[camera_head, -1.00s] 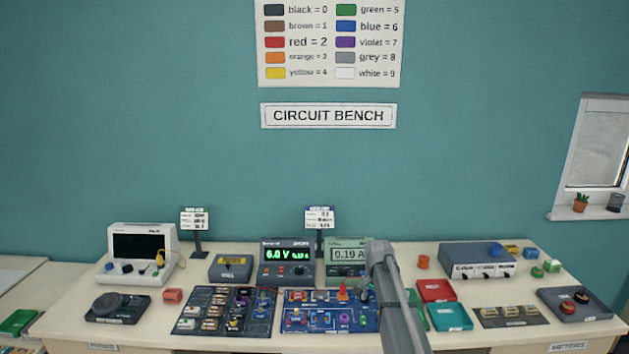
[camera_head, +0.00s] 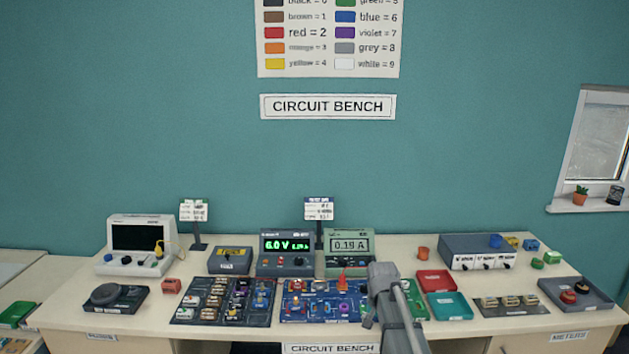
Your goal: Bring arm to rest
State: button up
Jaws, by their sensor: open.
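My arm (camera_head: 398,318) rises from the bottom edge, right of centre, in front of the bench. Its grey joint (camera_head: 383,272) is in front of the bench's middle. A small grey tip (camera_head: 368,321) shows just left of the arm and seems to be part of my gripper. The rest of my gripper is hidden behind the arm. Nothing is seen held.
The bench (camera_head: 130,325) carries a power supply (camera_head: 287,261), a green meter (camera_head: 349,262), a dark component board (camera_head: 201,318), a red tray (camera_head: 434,276) and a teal tray (camera_head: 449,312). These trays are close right of my arm.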

jog(key=s+f+n+b, duration=0.2)
jog(key=s+f, duration=0.1)
jog(key=s, duration=0.6)
jog(key=s+f+n+b, duration=0.3)
jog(key=s, duration=0.6)
jog(key=shift+s+a+f, duration=0.15)
jog(key=shift+a, duration=0.25)
dwell(0.8)
